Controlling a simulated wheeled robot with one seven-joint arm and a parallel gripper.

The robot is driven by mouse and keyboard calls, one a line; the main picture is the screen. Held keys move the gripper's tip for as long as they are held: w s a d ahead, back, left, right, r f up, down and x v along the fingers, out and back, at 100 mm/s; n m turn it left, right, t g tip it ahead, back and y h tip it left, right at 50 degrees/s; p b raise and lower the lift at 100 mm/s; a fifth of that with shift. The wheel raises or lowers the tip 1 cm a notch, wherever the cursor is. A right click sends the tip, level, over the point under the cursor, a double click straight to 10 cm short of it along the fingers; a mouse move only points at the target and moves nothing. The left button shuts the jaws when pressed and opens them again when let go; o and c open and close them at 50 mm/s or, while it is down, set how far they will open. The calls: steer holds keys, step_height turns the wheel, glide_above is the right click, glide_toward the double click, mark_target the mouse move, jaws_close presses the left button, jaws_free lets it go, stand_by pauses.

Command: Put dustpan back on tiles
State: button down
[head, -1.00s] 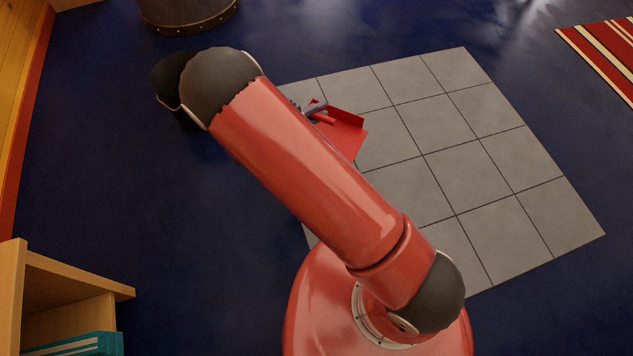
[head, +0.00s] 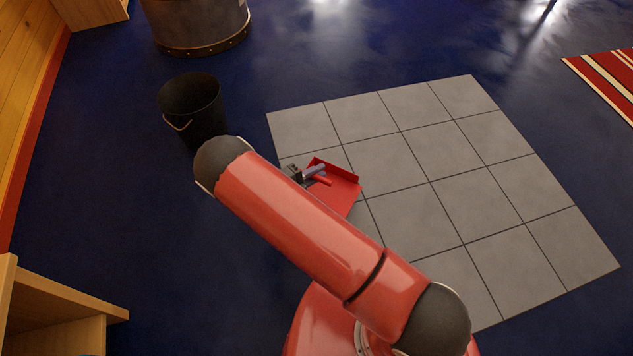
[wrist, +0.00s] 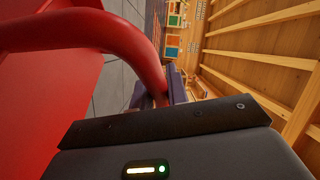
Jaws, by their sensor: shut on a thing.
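The red dustpan (head: 343,195) shows in the head view over the left part of the grey tiles (head: 400,165), partly hidden by my arm. My gripper (head: 314,174) is at the dustpan's handle, with its fingers closed around it. In the wrist view the red handle curves down between the fingers of my gripper (wrist: 160,92), and the red pan (wrist: 45,75) fills the left side. I cannot tell whether the pan touches the tiles or hangs a little above them.
A black bucket (head: 193,108) stands on the blue floor left of the tiles. A large metal tub (head: 197,24) is behind it. A wooden shelf (head: 55,305) is at the lower left, and a striped rug (head: 608,80) at the right. The tiles' middle and right are clear.

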steer(key=shift+f+b, duration=0.4)
steer(key=shift+f, duration=1.7)
steer(key=shift+f+b, duration=0.3)
steer(key=c, duration=1.4)
jaws_free()
steer(key=shift+r, duration=0.1)
steer(key=shift+o, duration=0.2)
steer(key=shift+r, duration=0.15)
steer(key=shift+s+a+r+p, duration=0.1)
steer(key=shift+s+a+p, duration=0.1)
steer(key=shift+p, duration=0.15)
steer(key=f+v, duration=0.1)
steer(key=v, duration=1)
steer(key=shift+a+r, duration=0.3)
steer(key=shift+r, duration=0.1)
